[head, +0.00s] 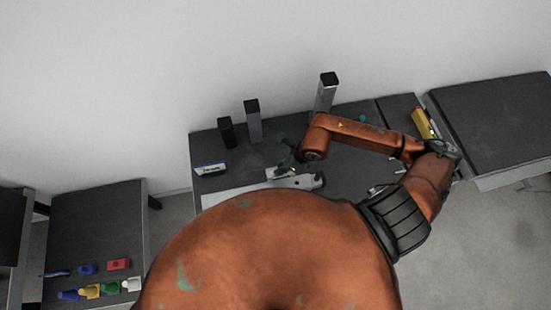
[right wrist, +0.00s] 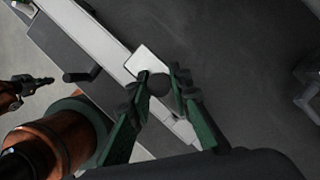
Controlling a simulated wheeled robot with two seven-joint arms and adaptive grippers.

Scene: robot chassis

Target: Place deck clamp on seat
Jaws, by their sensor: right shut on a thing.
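My right gripper (head: 287,171) is over the middle of the dark table in the head view. In the right wrist view, its green fingers (right wrist: 157,88) are closed around a dark round knob, with a pale square plate (right wrist: 152,58) just beyond the tips. I take this piece as the deck clamp; the fingers hide part of it. It is over or against a long pale bar (right wrist: 95,38); I cannot tell whether it touches. No separate seat can be made out. A dark gripper at the left of the wrist view (right wrist: 35,82) appears to be my left one, small and unclear.
Upright posts (head: 253,122) stand at the table's back, one tall (head: 326,95) close behind my right forearm. A blue and white box (head: 210,169) lies at the left. A yellow piece (head: 421,122) is at the right. Coloured pieces (head: 119,264) lie on a left side table.

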